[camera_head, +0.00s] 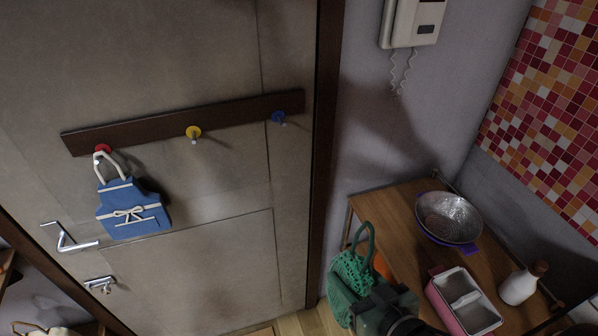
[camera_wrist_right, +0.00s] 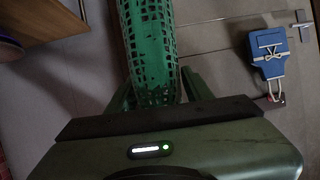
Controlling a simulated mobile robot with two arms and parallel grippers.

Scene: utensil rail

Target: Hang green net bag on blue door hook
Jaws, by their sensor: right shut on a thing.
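The green net bag (camera_head: 352,268) hangs at the left edge of the wooden table, with its handle loop standing up at the top. My right gripper (camera_head: 366,297) is shut on it. In the right wrist view the bag's mesh (camera_wrist_right: 148,50) rises between the two green fingers of the right gripper (camera_wrist_right: 158,88). The blue door hook (camera_head: 278,118) is at the right end of the dark rail on the door, and it is empty. It is up and to the left of the bag. My left gripper is not in view.
A blue apron (camera_head: 133,208) hangs on the red hook (camera_head: 103,149); the yellow hook (camera_head: 193,132) is empty. The table (camera_head: 390,207) holds a metal colander (camera_head: 449,217), a pink-and-white container (camera_head: 463,301) and a white bottle (camera_head: 519,286). A wall phone (camera_head: 413,22) hangs right of the door.

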